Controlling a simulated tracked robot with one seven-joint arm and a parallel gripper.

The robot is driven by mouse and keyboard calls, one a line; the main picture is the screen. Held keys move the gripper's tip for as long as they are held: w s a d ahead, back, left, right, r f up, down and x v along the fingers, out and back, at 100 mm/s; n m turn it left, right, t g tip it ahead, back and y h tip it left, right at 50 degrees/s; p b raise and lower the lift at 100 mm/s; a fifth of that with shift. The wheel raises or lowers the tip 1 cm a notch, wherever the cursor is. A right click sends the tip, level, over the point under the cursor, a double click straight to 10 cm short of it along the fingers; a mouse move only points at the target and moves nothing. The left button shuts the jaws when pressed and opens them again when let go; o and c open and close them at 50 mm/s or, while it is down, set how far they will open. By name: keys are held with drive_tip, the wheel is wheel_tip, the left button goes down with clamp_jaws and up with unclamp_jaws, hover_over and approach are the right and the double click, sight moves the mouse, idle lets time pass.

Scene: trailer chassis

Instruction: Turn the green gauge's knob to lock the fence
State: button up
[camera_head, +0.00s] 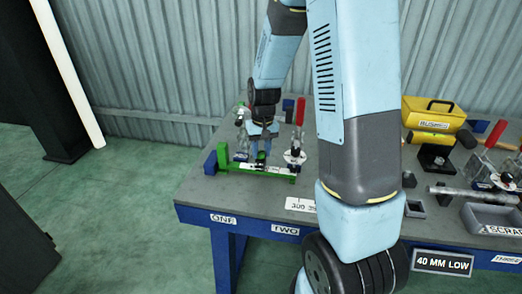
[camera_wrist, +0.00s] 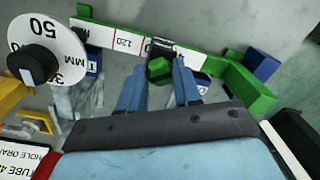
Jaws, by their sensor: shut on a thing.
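The green gauge (camera_head: 283,173) lies on the left part of the bench, with a white scale on its face. In the wrist view the gauge (camera_wrist: 252,91) runs along the top, with printed numbers such as 120 on its scale (camera_wrist: 122,42). A dark slider piece (camera_wrist: 163,46), perhaps the fence, sits across the scale. The green knob (camera_wrist: 159,68) is beside it, between my fingertips. My gripper (camera_wrist: 160,75) is shut on the knob, its blue fingers on either side. In the head view my gripper (camera_head: 262,146) is low over the gauge, and the knob is hard to make out.
A white dial marked 50 (camera_wrist: 62,40) with a black hub stands close to the left of my fingers. A red-handled clamp (camera_head: 299,112) stands right of the gauge. A blue block (camera_wrist: 261,65) is at the gauge's end. A yellow case (camera_head: 433,113) and grey tray (camera_head: 492,220) are farther right.

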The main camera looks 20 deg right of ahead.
sight(262, 152)
drive_tip(key=m, duration=0.3)
drive_tip(key=shift+m, duration=2.1)
drive_tip(key=o, duration=1.1)
drive_tip(key=shift+c, duration=0.2)
wheel_tip(262, 152, up, 14)
drive_tip(key=shift+s+d+f, duration=0.15)
drive_tip(key=shift+s, duration=0.05)
